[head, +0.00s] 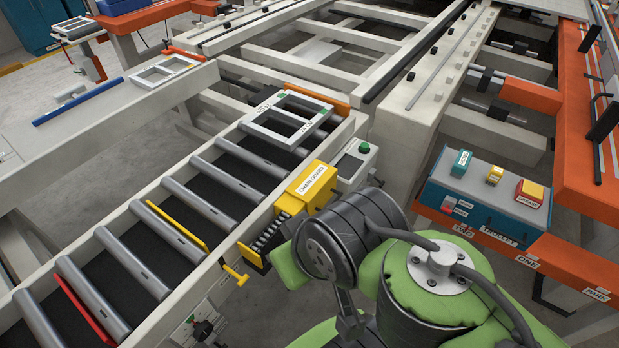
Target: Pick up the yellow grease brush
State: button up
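No object is plainly recognisable as a brush. Two loose-looking yellow shapes could be the yellow grease brush: a small T-shaped yellow piece (237,274) beside the conveyor's near rail, below the chain guard, and a long thin yellow strip (178,226) lying along the rollers. I cannot tell which it is, and no bristles show. My green and black arm fills the lower right, its dark joint close to the right of the chain guard. I cannot make out my gripper or its fingertips.
The yellow chain guard (311,181) stands at the conveyor's side by an exposed chain (270,237). A grey frame (286,118) and red strip (85,302) lie on the rollers. A blue control box (487,198) is at right. A blue bar (78,101) lies on the left bench.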

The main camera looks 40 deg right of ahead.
aim_at(495, 174)
jog(key=z, duration=2.6)
jog(key=i+u, duration=0.15)
jog(key=k+l, duration=0.05)
